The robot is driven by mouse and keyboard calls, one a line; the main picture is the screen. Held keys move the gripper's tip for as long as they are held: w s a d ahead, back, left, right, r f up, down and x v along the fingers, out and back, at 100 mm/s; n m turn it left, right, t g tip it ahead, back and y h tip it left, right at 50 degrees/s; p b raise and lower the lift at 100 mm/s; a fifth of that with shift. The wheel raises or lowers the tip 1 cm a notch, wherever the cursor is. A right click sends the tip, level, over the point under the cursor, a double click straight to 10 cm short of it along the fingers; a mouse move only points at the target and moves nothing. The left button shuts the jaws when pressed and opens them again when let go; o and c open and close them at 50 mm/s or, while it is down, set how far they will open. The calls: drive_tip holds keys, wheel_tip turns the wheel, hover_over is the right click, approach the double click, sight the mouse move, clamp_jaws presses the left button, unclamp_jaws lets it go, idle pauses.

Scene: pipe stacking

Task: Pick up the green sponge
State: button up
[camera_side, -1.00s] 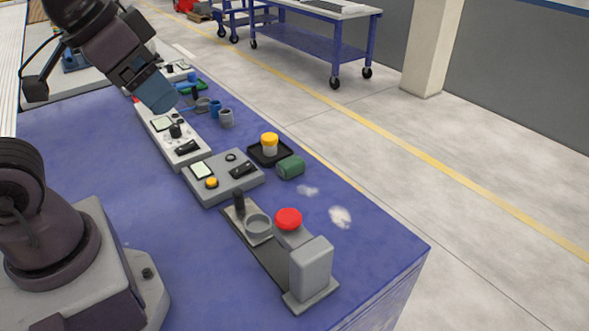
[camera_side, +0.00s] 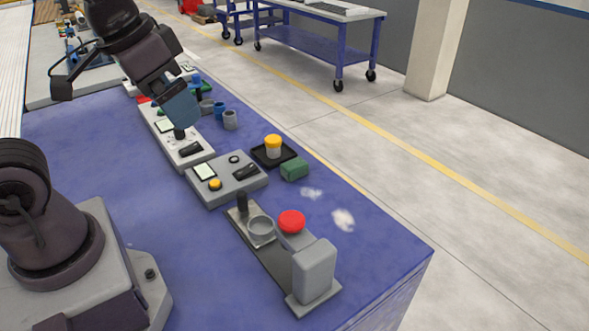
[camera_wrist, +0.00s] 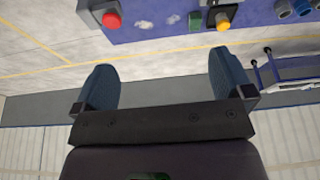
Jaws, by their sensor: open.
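The green sponge (camera_side: 294,169) is a small dark green block lying on the blue table in the side view, just right of a black tray. In the wrist view the sponge (camera_wrist: 195,20) shows small near the top, beyond my fingers. My gripper (camera_side: 181,110) is in the upper left of the side view, above the white control panel and well away from the sponge. In the wrist view my gripper (camera_wrist: 160,85) has its two blue fingers wide apart with nothing between them.
The black tray (camera_side: 261,161) holds a yellow-capped jar (camera_side: 273,145) beside the sponge. A grey control box (camera_side: 222,187) lies to its left. A fixture with a red button (camera_side: 291,221) stands in front. Two pale patches (camera_side: 343,219) mark the table near its right edge.

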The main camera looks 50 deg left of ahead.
drive_tip(key=w+a+f+m+g, duration=0.1)
drive_tip(key=w+a+f+g, duration=0.15)
drive_tip(key=w, duration=0.45)
drive_tip(key=w+a+f+m+g, duration=0.1)
drive_tip(key=w+a+f+m, duration=0.1)
drive_tip(key=w+f, duration=0.3)
drive_tip(key=m, duration=1.5)
hover_over(295, 164)
wheel_tip(295, 164, down, 12)
drive_tip(key=f, duration=0.1)
drive_tip(key=shift+g, duration=0.25)
drive_tip(key=f, duration=0.6)
drive_tip(key=shift+d+f, duration=0.25)
drive_tip(key=shift+f, duration=0.1)
drive_tip(key=shift+a+f, duration=0.2)
drive_tip(key=shift+f, duration=1.15)
drive_tip(key=shift+a+f, duration=0.15)
drive_tip(key=shift+f, duration=1.2)
drive_tip(key=c, duration=1)
